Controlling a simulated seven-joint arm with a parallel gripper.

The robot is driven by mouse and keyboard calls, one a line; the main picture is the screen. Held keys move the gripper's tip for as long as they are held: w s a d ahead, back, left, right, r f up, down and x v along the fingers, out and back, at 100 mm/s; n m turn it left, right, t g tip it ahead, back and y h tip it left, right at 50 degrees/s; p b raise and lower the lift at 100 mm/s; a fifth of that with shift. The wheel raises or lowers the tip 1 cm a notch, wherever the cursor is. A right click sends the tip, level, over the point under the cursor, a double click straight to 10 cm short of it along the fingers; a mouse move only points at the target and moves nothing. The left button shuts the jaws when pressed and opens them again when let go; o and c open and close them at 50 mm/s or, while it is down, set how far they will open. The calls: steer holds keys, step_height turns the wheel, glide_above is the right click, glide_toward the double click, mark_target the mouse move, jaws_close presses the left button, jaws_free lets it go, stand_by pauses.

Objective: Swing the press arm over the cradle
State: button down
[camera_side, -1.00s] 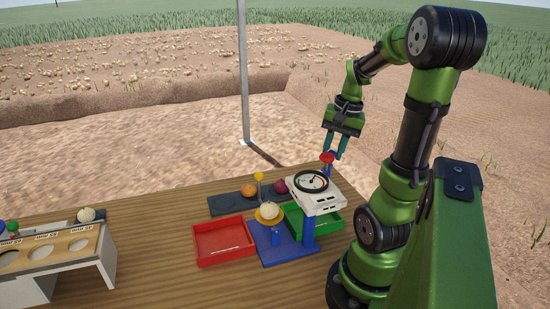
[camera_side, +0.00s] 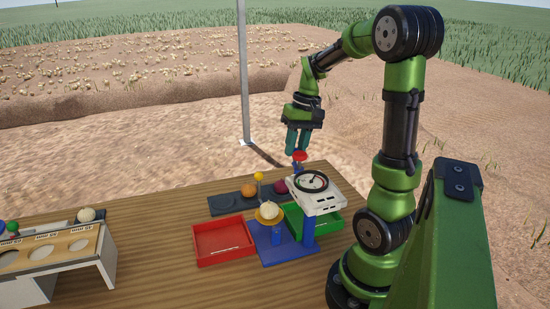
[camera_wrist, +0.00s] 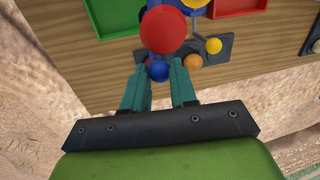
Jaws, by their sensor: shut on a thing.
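My gripper (camera_side: 297,151) is at the back edge of the table, beyond the white gauge box. Its teal fingers point down and are shut on a small blue ball knob (camera_wrist: 158,71) close to a red disc (camera_side: 300,156). The red disc (camera_wrist: 169,30) looks large in the wrist view and hides part of what lies behind it. The press arm's link to the knob is mostly hidden. The cradle (camera_side: 268,220), an orange-yellow dish on a blue base (camera_side: 275,250), carries a pale onion (camera_side: 271,210). The red disc is to the right of and behind the cradle.
The white gauge box (camera_side: 322,200) with a dial stands right of the cradle, above a green tray (camera_side: 328,222). A red tray (camera_side: 222,242) lies left. A dark strip (camera_side: 222,203) holds an orange ball (camera_side: 249,190).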

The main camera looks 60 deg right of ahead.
steer(key=w+a+n+g, duration=0.1)
steer(key=w+a+n, duration=0.5)
steer(key=a+n, duration=0.4)
steer(key=shift+w+a+n+g+y, duration=0.3)
steer(key=shift+a+n+g, duration=0.1)
steer(key=shift+a, duration=0.95)
steer(key=c, duration=1)
jaws_free()
steer(key=shift+o, duration=0.4)
steer(key=shift+r, duration=0.1)
steer(key=d+r, duration=0.3)
steer(key=r, duration=1.3)
steer(key=shift+w+d+r, duration=0.15)
steer(key=shift+w+r, duration=0.1)
steer(key=shift+w, duration=0.05)
